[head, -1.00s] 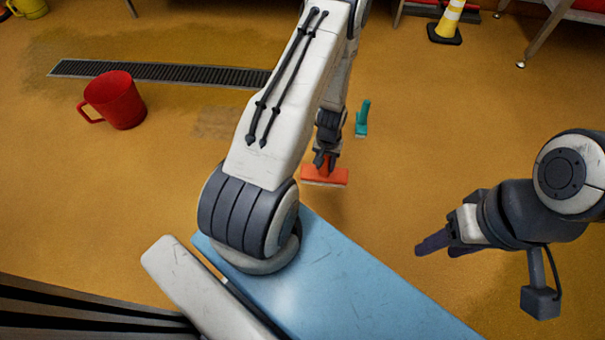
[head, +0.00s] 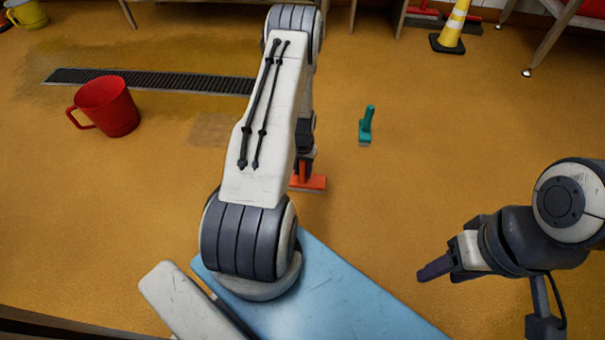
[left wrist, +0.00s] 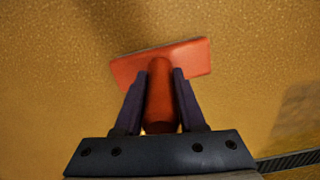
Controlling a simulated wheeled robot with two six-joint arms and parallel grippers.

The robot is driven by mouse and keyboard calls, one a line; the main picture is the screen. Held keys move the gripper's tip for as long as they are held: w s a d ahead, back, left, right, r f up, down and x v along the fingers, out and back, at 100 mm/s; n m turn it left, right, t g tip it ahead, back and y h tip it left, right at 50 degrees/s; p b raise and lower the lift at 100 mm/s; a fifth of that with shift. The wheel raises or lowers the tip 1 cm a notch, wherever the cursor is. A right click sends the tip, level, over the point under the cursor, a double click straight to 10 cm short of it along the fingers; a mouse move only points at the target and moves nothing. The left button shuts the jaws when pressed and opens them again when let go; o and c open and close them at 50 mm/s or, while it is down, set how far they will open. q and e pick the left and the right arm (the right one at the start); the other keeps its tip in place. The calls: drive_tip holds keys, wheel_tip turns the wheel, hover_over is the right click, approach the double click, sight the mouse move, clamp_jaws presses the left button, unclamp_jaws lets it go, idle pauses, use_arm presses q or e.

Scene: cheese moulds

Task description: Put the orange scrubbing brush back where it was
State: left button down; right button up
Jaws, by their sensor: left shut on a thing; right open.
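The orange scrubbing brush (head: 312,183) hangs below my left gripper (head: 306,163) in the head view, partly hidden behind my left arm. In the left wrist view the brush's handle (left wrist: 160,95) stands between the two dark fingers of the left gripper (left wrist: 158,100), which is shut on it. The brush's wide head lies beyond the fingertips, over the ochre floor. I cannot tell whether the brush touches the floor. My right gripper (head: 434,268) is open and empty at the right.
A red mug (head: 105,106) is at the left, near a dark floor drain (head: 150,80). A yellow-and-white cone (head: 452,28) stands at the back right. The floor between is clear.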

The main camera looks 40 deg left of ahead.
use_arm(q)
drive_tip(key=shift+r, duration=0.1)
drive_tip(key=shift+f, duration=0.2)
drive_tip(key=c, duration=0.5)
unclamp_jaws()
drive_tip(key=shift+r, duration=0.15)
